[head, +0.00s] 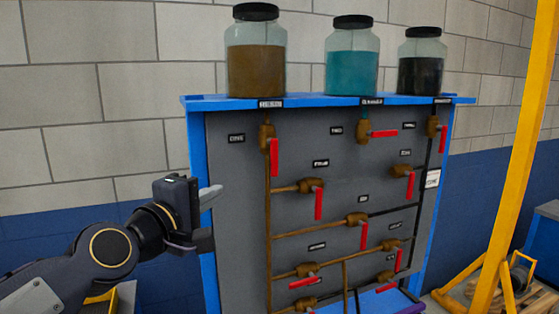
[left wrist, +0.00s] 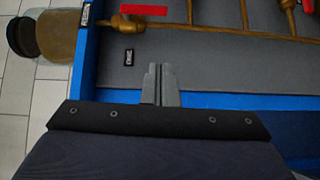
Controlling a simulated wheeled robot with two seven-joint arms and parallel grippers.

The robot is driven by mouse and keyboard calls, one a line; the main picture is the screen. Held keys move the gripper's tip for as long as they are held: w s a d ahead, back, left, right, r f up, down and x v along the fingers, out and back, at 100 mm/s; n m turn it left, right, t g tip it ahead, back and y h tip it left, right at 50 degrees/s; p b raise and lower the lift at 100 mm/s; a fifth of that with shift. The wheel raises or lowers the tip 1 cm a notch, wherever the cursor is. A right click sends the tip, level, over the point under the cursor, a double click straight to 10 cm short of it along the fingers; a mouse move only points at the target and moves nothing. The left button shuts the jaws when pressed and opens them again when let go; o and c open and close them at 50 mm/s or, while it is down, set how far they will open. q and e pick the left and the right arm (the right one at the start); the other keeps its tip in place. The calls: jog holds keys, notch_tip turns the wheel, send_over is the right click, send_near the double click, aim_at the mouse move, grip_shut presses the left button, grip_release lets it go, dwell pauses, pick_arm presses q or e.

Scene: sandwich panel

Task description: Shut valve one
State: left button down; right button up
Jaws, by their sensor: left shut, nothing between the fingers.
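Valve one is a brass valve (head: 266,135) on the upper left of the grey panel, beside a small black label (head: 236,138) that seems to read "ONE". Its red handle (head: 274,157) hangs straight down, in line with the vertical pipe. In the left wrist view the red handle (left wrist: 143,10) lies along the pipe at the top, and the label (left wrist: 129,57) is between it and my fingers. My right gripper is not in view.
Several other brass valves with red handles cover the panel, such as valve two (head: 364,136). Jars with brown (head: 256,70), teal (head: 351,75) and dark (head: 421,76) contents stand on the blue top shelf (head: 313,99). A yellow post (head: 520,150) stands at the right.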

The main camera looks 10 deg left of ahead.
pick_arm(q)
jog(key=w, duration=0.1)
jog(key=p, duration=0.3)
send_near(273, 157)
jog(key=w+a+f, duration=0.2)
jog(key=w+a, duration=0.2)
jog(key=w+d+p, duration=0.3)
jog(key=shift+d+f, duration=0.3)
jog(key=shift+d, duration=0.1)
